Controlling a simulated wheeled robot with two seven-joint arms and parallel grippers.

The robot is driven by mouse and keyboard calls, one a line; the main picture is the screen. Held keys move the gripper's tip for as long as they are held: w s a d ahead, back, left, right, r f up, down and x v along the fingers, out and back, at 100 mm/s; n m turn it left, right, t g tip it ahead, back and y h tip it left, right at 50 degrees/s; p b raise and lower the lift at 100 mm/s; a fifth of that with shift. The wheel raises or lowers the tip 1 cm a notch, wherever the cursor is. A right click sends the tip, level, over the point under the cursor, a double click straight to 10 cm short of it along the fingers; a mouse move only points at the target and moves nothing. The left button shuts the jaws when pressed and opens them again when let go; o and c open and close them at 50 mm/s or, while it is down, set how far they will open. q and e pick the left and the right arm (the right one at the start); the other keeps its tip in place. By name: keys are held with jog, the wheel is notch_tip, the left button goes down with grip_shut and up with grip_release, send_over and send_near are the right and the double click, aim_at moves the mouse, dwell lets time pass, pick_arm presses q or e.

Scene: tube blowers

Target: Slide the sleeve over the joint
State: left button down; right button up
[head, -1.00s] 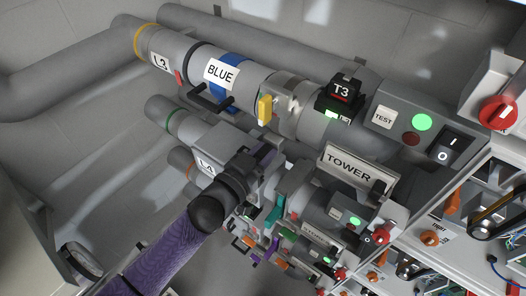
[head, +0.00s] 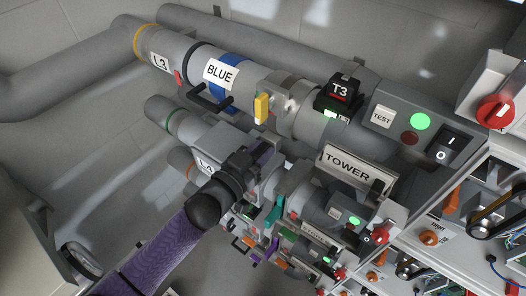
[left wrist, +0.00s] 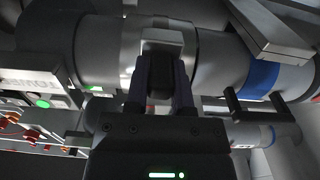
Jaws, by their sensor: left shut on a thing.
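My left gripper (head: 262,155) is at the second pipe, the one labelled L4 (head: 206,166). In the left wrist view its fingers (left wrist: 160,88) are shut on a dark grip (left wrist: 161,72). The grip stands on a pale metal sleeve (left wrist: 162,36) that wraps the grey pipe (left wrist: 95,48). In the head view the gripper hides most of the sleeve. The joint under or beside the sleeve cannot be made out. My right gripper is not in view.
The upper pipe, L3, carries a BLUE label (head: 220,73), a black handle (head: 211,102) and a yellow lever (head: 262,108). A TOWER plate (head: 356,168) and a switch box (head: 420,122) stand to the right. Smaller pipes with coloured levers crowd below.

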pick_arm(q)
jog(key=w+a, duration=0.1)
jog(key=a, duration=0.1)
jog(key=w+a, duration=0.1)
jog(key=shift+w+a, duration=0.4)
jog(key=c, duration=0.9)
grip_release()
jog(key=shift+c, duration=0.2)
jog(key=o, duration=0.5)
jog(key=shift+w+a, duration=0.1)
jog(key=shift+a, duration=0.15)
jog(key=shift+c, duration=0.2)
jog(key=shift+d, duration=0.1)
jog(key=v, duration=1)
jog(key=shift+b, duration=0.4)
